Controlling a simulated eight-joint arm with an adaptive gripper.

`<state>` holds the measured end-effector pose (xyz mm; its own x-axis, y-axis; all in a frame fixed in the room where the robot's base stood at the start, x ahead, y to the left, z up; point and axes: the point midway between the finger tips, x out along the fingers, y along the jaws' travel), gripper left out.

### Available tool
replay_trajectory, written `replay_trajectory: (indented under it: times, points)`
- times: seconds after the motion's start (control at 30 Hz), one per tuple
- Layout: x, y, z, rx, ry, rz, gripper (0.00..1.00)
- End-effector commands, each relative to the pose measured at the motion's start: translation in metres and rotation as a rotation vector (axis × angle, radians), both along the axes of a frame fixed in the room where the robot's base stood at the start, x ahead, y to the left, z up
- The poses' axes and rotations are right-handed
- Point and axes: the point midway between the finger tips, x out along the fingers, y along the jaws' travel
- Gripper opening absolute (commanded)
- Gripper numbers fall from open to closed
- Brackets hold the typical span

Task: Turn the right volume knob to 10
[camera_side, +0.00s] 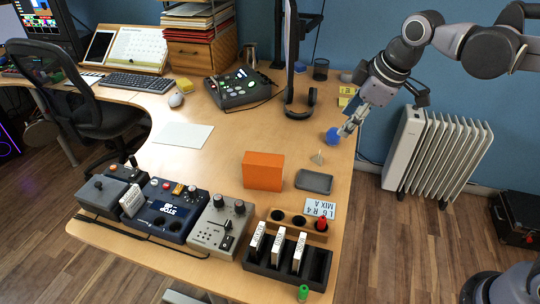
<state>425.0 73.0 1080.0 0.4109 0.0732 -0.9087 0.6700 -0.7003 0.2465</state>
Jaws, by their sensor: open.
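A grey box (208,239) stands at the front of the desk with two dark knobs on its top, a left knob (218,201) and a right knob (239,207). Their markings are too small to read, and I cannot tell from labels which is the volume knob. A dark mixer-like device (240,88) with small controls stands farther back. My gripper (347,130) is open above the desk's right edge, close to a blue ball (333,136). It is well away from the grey box, up and to the right. I cannot tell whether it touches the ball.
An orange box (263,171), a grey tray (314,181) and a small pale cone (318,158) lie between my gripper and the knobs. A black slotted rack (318,268) with white-labelled pieces stands right of the grey box. A blue pedal (168,209) stands left. The middle desk is fairly clear.

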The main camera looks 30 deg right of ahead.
Motion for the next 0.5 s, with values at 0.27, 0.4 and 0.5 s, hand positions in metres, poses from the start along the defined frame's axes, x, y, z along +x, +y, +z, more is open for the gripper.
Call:
replay_trajectory:
  times: [0.27, 0.4, 0.5]
  points:
    - [0.067, 0.060, -0.002, -0.142, 0.072, 0.407, 0.48]
    - [0.095, 0.093, -0.013, -0.205, 0.101, 0.613, 0.48]
    - [0.113, 0.118, -0.025, -0.245, 0.123, 0.764, 0.48]
